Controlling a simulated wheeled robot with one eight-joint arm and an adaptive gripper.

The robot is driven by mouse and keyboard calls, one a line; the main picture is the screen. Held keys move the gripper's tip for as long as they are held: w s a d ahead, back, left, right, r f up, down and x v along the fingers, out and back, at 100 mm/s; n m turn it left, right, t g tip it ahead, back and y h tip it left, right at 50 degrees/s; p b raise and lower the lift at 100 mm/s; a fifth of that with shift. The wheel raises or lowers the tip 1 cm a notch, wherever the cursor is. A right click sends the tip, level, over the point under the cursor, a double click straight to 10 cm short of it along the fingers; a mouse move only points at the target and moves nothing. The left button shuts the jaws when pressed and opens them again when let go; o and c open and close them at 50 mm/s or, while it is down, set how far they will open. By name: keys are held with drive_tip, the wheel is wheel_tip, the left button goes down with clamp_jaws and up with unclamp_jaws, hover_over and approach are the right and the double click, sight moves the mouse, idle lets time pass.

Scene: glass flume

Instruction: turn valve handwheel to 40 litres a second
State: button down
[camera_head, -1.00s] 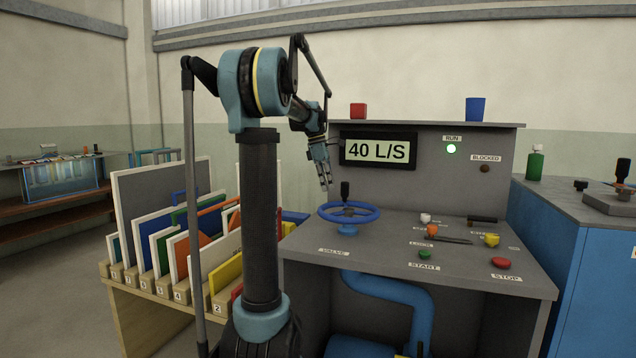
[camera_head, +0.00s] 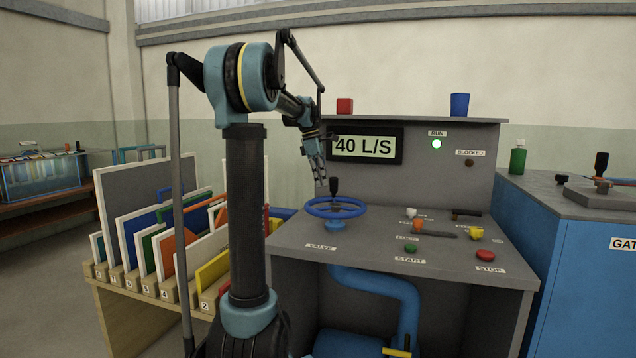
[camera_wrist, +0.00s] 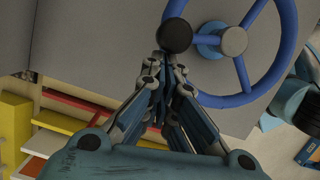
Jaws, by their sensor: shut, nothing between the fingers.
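The blue valve handwheel (camera_head: 350,212) lies flat above the grey console, and a black knob handle (camera_head: 334,186) stands up from its rim. The display (camera_head: 366,146) reads 40 L/S. My gripper (camera_head: 320,183) is shut and empty, up and to the left of the wheel, close to the knob. In the wrist view the wheel (camera_wrist: 285,45) fills the upper right, and the round knob (camera_wrist: 174,36) shows just beyond my fingertips (camera_wrist: 166,62). I cannot tell whether the fingertips touch the knob.
The green RUN lamp (camera_head: 436,143) is lit; the BLOCKED lamp (camera_head: 469,163) is dark. START (camera_head: 410,248) and STOP (camera_head: 485,255) buttons and small levers occupy the console's right side. A rack of coloured panels (camera_head: 150,285) stands left of the console.

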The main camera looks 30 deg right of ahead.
drive_tip(key=w+a+r, duration=0.2)
drive_tip(key=r, duration=0.2)
drive_tip(key=w+a+r, duration=0.2)
drive_tip(key=r, duration=0.3)
drive_tip(key=shift+w+a+r, duration=0.25)
drive_tip(key=shift+a+r, duration=0.05)
drive_tip(key=shift+a, duration=0.1)
drive_tip(key=shift+a, duration=0.1)
drive_tip(key=s+a+f+m+t, duration=0.1)
drive_tip(key=s+a+f, duration=0.25)
drive_tip(key=a, duration=0.45)
drive_tip(key=s+a+f+m, duration=0.2)
drive_tip(key=s+a+f, duration=0.1)
drive_tip(key=a+f, duration=0.3)
drive_tip(key=s+a+f+m+t, duration=0.1)
drive_tip(key=s+a+f, duration=0.2)
drive_tip(key=a, duration=0.6)
drive_tip(key=s+a+f+m, duration=0.2)
drive_tip(key=s+a+f, duration=0.2)
drive_tip(key=f, duration=0.3)
drive_tip(key=s+a+f+m+t+y, duration=0.1)
drive_tip(key=s+a+f, duration=0.4)
drive_tip(key=s+f, duration=0.2)
drive_tip(key=s+a+f+m+t+y, duration=0.1)
drive_tip(key=s+a+f+m, duration=0.1)
drive_tip(key=s+a+f, duration=0.3)
wheel_tip(320, 180, down, 4)
drive_tip(key=shift+s+f+m, duration=0.2)
drive_tip(key=shift+s+m, duration=0.1)
drive_tip(key=shift+s, duration=0.25)
